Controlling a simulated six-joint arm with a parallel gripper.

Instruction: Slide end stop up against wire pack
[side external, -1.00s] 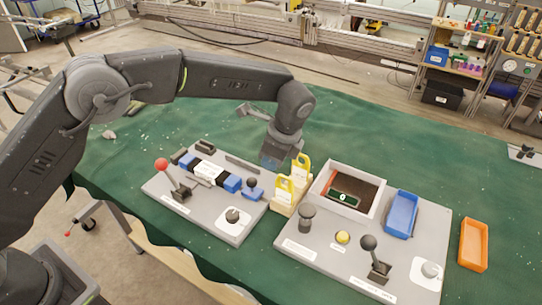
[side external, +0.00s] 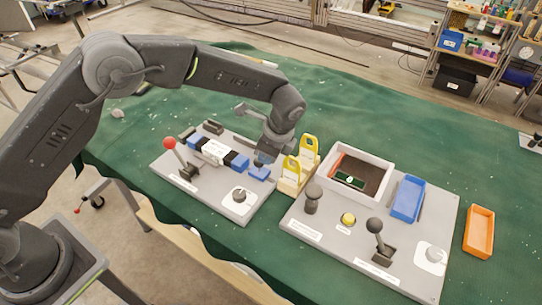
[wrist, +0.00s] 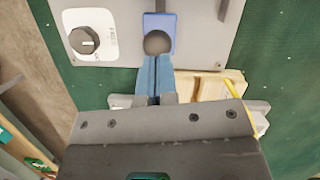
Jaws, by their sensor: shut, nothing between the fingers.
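The end stop (side external: 259,174) is a blue block at the right end of the track on the left grey board. In the wrist view it is a blue plate with a round dark knob (wrist: 158,42). The wire pack (side external: 214,152) lies to its left in the side view, a row of blue, black and white blocks. A small gap appears between pack and stop. My gripper (side external: 262,158) is low at the end stop and hides its knob in the side view. In the wrist view my gripper's blue fingers (wrist: 156,58) are shut and empty, tips right beside the knob; contact is unclear.
A red-knobbed lever (side external: 170,144) and a rotary dial (side external: 239,196) stand on the same board. A wooden holder with yellow handles (side external: 297,170) stands close right of my gripper. A second grey board (side external: 320,238) carries a bin, knobs and a lever.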

